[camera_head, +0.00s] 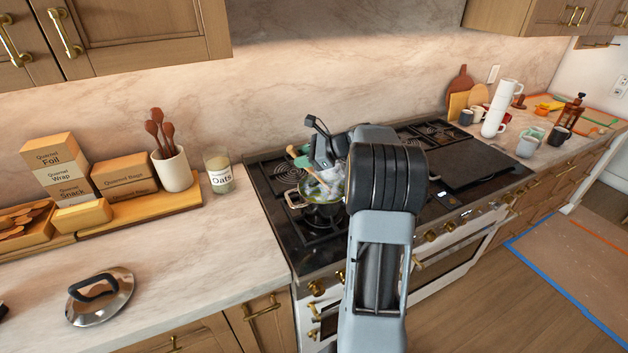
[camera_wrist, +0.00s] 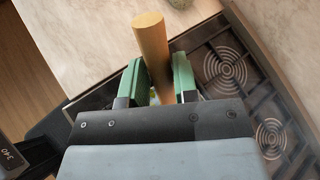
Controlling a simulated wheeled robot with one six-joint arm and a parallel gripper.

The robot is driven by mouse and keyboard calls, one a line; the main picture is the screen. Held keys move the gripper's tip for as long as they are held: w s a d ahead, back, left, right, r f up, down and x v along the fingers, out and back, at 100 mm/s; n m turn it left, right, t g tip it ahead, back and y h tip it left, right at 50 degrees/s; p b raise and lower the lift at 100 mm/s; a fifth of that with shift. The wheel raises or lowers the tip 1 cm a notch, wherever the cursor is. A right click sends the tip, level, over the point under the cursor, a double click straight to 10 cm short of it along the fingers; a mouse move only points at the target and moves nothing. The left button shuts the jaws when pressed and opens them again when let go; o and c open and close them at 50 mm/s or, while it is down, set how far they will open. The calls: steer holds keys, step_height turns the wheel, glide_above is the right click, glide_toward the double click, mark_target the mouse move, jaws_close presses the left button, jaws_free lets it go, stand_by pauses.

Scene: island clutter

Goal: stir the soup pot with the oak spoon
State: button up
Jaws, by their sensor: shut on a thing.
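The oak spoon (camera_wrist: 152,48) shows in the wrist view as a round, light-wood handle between the green fingers of my gripper (camera_wrist: 159,80). My gripper is shut on this handle.
A white crock (camera_head: 172,172) of dark spoons and an oats jar (camera_head: 220,178) stand left of the stove (camera_head: 285,235). A white cup stack (camera_head: 494,122) stands on the right counter. The front left counter is mostly clear.

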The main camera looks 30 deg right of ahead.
steer(key=shift+w+a+b, duration=0.5)
steer(key=shift+a+b, duration=0.05)
steer(key=shift+a, duration=3.4)
steer(key=shift+s+d, duration=1.7)
steer(key=shift+s, duration=0.6)
steer(key=shift+w+d+p, duration=0.7)
steer(key=shift+w+d, duration=0.2)
steer(key=shift+d, duration=0.25)
steer(key=shift+w+d+p, duration=0.7)
steer(key=shift+w+d, duration=0.15)
steer(key=shift+d, duration=0.25)
